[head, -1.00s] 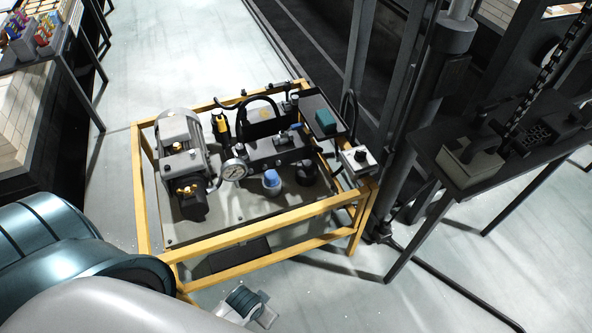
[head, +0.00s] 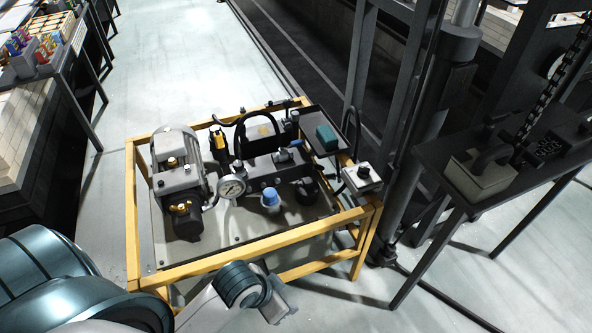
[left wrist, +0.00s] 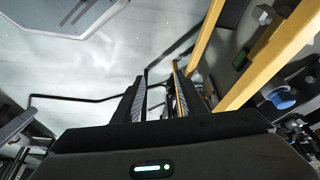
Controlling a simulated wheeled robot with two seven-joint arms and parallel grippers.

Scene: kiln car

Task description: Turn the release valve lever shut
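The yellow-framed hydraulic unit (head: 262,245) stands on the floor in the middle of the head view. On its dark valve block (head: 262,168) there is a small blue lever (head: 295,143); I cannot tell for sure that it is the release valve lever, or how far it is turned. My left gripper (head: 281,304) is in front of the unit's near rail, apart from the lever. In the left wrist view its two fingers (left wrist: 160,98) are apart, with nothing held between them. My right gripper is in neither view.
A pressure gauge (head: 232,186), a blue cap (head: 270,198) and a motor (head: 178,160) crowd the unit. The yellow rail also shows in the left wrist view (left wrist: 268,58). A dark table (head: 437,160) stands at right. Pale floor (head: 200,60) is clear behind.

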